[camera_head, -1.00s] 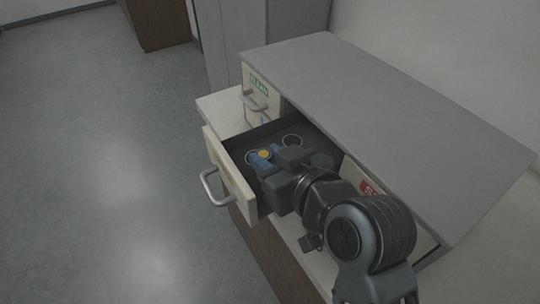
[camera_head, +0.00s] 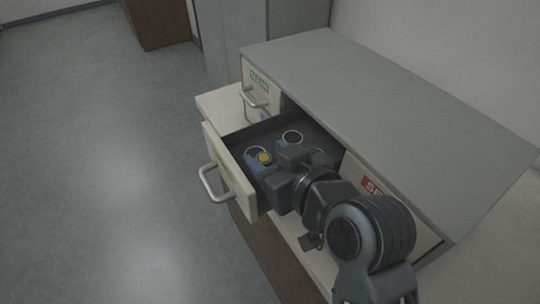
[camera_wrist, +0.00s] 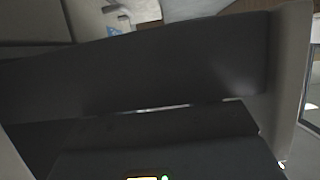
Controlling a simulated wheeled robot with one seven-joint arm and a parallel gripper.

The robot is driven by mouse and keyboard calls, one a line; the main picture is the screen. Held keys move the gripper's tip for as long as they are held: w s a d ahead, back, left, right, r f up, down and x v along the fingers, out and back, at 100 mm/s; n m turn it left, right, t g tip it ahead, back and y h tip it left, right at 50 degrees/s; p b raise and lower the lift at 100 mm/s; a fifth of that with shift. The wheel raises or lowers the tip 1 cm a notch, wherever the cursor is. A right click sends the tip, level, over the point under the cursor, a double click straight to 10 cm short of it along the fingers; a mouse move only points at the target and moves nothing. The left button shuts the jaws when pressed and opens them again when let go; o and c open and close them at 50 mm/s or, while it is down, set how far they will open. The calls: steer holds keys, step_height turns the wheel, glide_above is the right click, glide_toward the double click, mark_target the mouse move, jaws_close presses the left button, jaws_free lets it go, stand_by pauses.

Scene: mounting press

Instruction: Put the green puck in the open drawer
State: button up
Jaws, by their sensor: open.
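The open drawer (camera_head: 237,178) sticks out of the cabinet front, with a dark interior and a metal handle. My gripper (camera_head: 265,154) is inside or just above it, with its blue fingertips spread apart. A small round yellow-topped piece (camera_head: 264,158) lies between the fingertips, with a gap to them as far as I can see. No clearly green puck shows in the head view, so I cannot tell if this piece is it. The wrist view shows the dark drawer interior (camera_wrist: 150,85), and a small yellow and green patch (camera_wrist: 145,178) at its bottom edge.
A closed front with a green label (camera_head: 259,82) is to the left, and one with a red label (camera_head: 373,186) to the right. The grey cabinet top (camera_head: 390,110) overhangs behind. The floor at left is clear.

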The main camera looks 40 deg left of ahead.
steer(key=shift+f, duration=0.45)
steer(key=shift+r, duration=0.25)
steer(key=r+v, duration=0.1)
steer(key=v, duration=1.1)
steer(key=shift+r+b, duration=0.2)
steer(key=shift+b, duration=0.1)
steer(key=shift+w, duration=0.1)
steer(key=shift+c, duration=0.4)
